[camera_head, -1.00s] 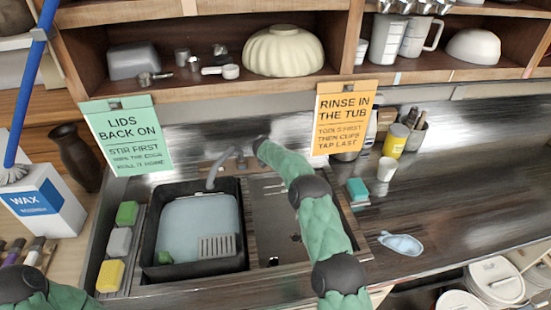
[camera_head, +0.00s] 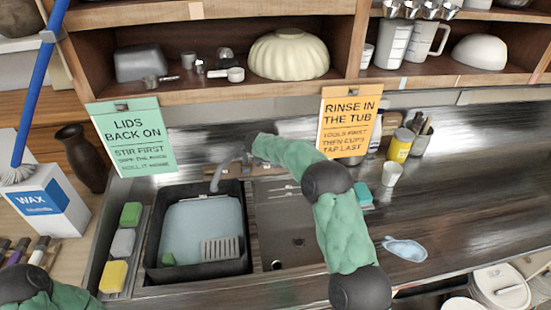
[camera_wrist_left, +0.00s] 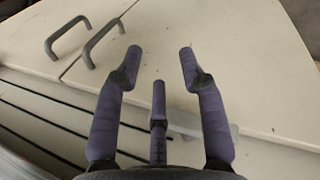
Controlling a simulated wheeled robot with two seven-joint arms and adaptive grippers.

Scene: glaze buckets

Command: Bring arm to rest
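My right arm (camera_head: 342,232) reaches up from the lower middle of the head view, bent at a dark joint. Its dark far end is by the faucet (camera_head: 221,173), above the sink's back edge; no right gripper fingers show there. My left arm (camera_head: 60,298) shows only at the lower left corner. In the left wrist view my left gripper (camera_wrist_left: 160,52) is open, with its fingers apart and nothing between them. It faces pale cabinet panels (camera_wrist_left: 235,60) with two grey handles (camera_wrist_left: 103,43).
A black tub (camera_head: 155,245) of bluish water stands in the sink, with sponges (camera_head: 123,243) to its left. The bare right basin (camera_head: 296,246) is partly behind my arm. A yellow jar (camera_head: 400,146), a white cup (camera_head: 390,174) and a blue spoon rest (camera_head: 406,249) are on the right counter.

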